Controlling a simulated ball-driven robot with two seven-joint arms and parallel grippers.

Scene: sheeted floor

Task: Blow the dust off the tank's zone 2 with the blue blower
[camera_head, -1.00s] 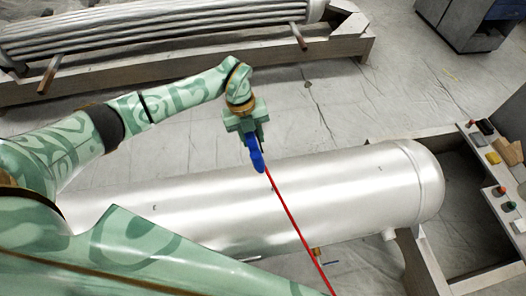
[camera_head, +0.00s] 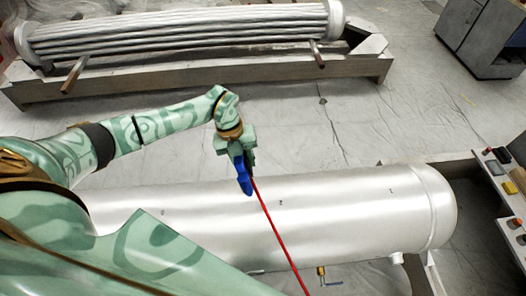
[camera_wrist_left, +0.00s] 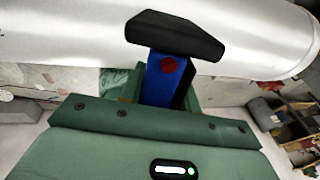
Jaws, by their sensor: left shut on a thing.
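The tank (camera_head: 330,212) is a silver horizontal cylinder with a domed right end in the head view. Small dark marks dot its side, too small to read, so I cannot tell which part is zone 2. No distinct dust shows. My left gripper (camera_head: 236,146) is shut on the blue blower (camera_head: 244,180), over the tank's upper edge near its middle. A thin red line (camera_head: 272,225) runs from the blower down across the tank. The left wrist view shows the blower's blue body (camera_wrist_left: 165,80) with a black top, before the tank (camera_wrist_left: 240,35). My right gripper is out of view.
A bundle of grey pipes (camera_head: 185,32) lies on a frame (camera_head: 200,82) at the back. A panel with coloured buttons (camera_head: 503,180) stands at the right. A grey cabinet (camera_head: 480,35) is at the back right. Sheeted floor between is free.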

